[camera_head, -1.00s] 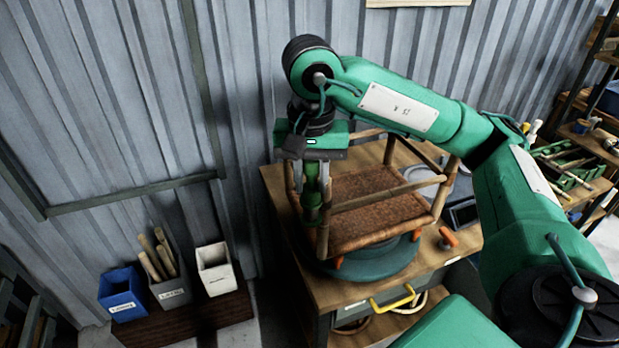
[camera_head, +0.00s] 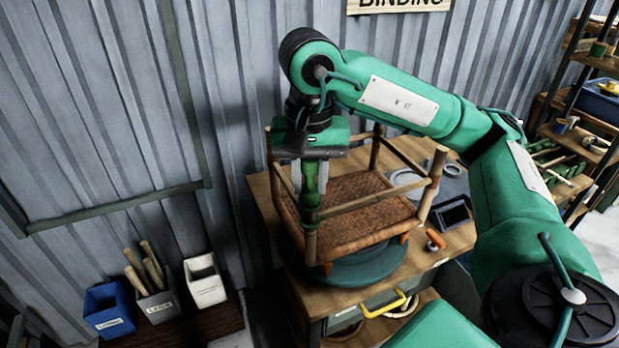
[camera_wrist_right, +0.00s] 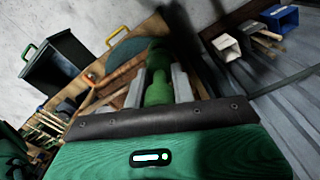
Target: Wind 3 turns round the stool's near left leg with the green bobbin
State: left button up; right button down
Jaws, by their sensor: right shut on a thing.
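The stool (camera_head: 352,202) has a woven brown seat and a pole frame. It stands on a round teal turntable (camera_head: 372,268) on the wooden workbench. Its near left leg (camera_head: 310,246) shows below the green bobbin (camera_head: 310,196); the upper part of the leg is hidden behind the bobbin and gripper. My right gripper (camera_head: 311,178) points down and is shut on the bobbin, right at that leg. In the right wrist view the bobbin (camera_wrist_right: 157,88) sits between the two grey fingers. I cannot tell whether any strand is on the leg. My left gripper is not in view.
An orange-handled tool (camera_head: 435,240) and a dark tray (camera_head: 453,214) lie on the bench to the right. A yellow drawer handle (camera_head: 387,304) is in front. Blue (camera_head: 108,310), grey (camera_head: 158,303) and white (camera_head: 205,281) bins stand at lower left. A corrugated wall is behind.

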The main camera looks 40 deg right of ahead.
notch_tip(320, 180, up, 9)
jog(key=p, duration=0.7)
